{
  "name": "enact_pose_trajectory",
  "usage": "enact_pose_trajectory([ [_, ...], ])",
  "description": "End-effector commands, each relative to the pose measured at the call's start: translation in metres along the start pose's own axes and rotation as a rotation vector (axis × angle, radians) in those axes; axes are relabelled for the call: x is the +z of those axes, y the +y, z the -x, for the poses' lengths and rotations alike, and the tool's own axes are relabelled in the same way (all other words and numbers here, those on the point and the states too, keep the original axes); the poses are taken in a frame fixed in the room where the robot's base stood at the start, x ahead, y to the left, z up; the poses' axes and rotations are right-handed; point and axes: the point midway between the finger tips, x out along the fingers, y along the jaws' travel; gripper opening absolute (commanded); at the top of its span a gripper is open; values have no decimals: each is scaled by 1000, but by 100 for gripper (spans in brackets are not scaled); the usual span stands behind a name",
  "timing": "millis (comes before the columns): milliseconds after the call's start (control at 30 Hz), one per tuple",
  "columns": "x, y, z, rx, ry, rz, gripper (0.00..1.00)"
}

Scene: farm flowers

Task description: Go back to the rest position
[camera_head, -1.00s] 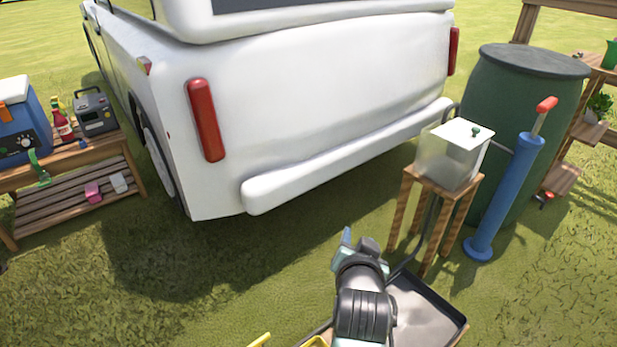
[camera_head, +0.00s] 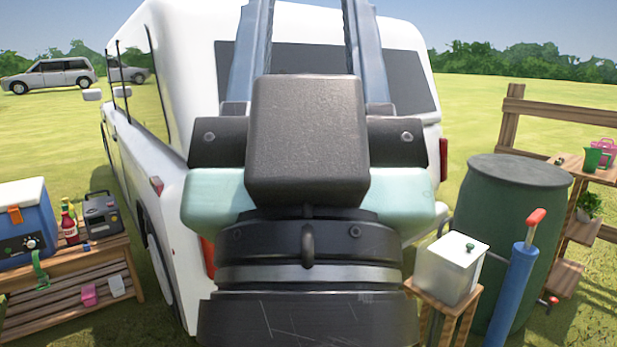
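My gripper (camera_head: 308,22) is raised close in front of the head camera and fills the middle of the view. Its two blue-grey fingers point up and stand wide apart, with only the white van showing between them. It is open and holds nothing that I can see. The finger ends reach the top edge of the picture, so the very tips may be cut off.
The white van (camera_head: 172,75) stands behind my gripper. A wooden bench (camera_head: 75,275) with a blue cooler (camera_head: 22,228) is at left. A green barrel (camera_head: 512,215), blue pump (camera_head: 512,290), white box (camera_head: 450,270) and wooden shelf (camera_head: 510,125) are at right.

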Motion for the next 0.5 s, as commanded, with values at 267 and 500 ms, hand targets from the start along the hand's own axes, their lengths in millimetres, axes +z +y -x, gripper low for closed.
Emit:
enact_pose_trajectory([
  [267, -72, 0, -78, 0, -3, -2, 46],
  [500, -123, 0, -132, -1, -4, -2, 46],
])
